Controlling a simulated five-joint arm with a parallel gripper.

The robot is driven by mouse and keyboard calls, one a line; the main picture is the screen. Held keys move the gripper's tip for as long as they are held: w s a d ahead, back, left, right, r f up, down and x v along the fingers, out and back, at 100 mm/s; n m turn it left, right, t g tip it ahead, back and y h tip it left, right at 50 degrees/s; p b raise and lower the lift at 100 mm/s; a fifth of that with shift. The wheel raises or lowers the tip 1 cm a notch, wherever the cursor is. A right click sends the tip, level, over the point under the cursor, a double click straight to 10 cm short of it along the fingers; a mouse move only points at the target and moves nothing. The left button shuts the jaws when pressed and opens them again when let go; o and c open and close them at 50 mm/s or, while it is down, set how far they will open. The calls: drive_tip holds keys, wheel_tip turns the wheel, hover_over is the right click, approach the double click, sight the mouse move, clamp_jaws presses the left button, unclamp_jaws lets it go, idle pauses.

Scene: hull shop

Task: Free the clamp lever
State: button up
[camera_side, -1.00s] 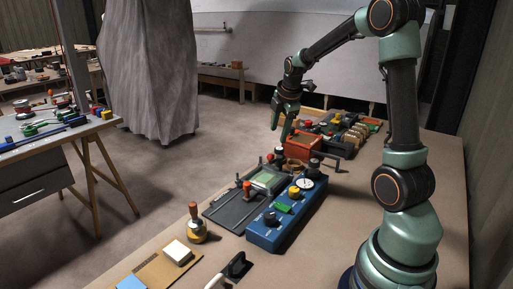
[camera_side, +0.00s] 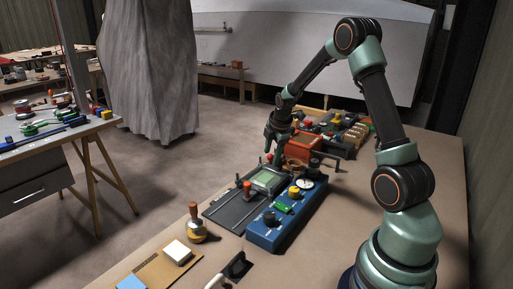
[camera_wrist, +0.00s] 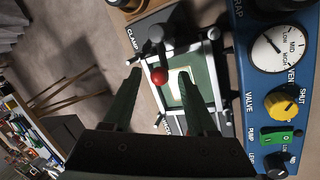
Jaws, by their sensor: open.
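The clamp lever has a red ball knob (camera_wrist: 159,76) and shows in the wrist view beside the printed word CLAMP, at the end of a fixture with a green panel (camera_wrist: 197,88). My gripper (camera_wrist: 159,74) is open, with one finger on each side of the knob in that view. Whether the fingers touch it I cannot tell. In the side view my gripper (camera_side: 277,140) points down over the far end of the dark fixture plate (camera_side: 232,208).
A blue control box (camera_side: 265,233) with a gauge, a yellow knob (camera_wrist: 306,103) and a green switch stands right beside the fixture. A red-orange box (camera_side: 304,146) sits just behind my gripper. A brass item with an orange handle (camera_side: 195,225) stands at the near left.

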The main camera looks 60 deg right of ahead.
clamp_jaws()
drive_tip(key=shift+w+m, duration=0.75)
drive_tip(key=shift+m, duration=0.65)
unclamp_jaws()
drive_tip(key=shift+r, duration=0.15)
drive_tip(key=v, duration=1.2)
drive_tip(key=shift+d, duration=0.1)
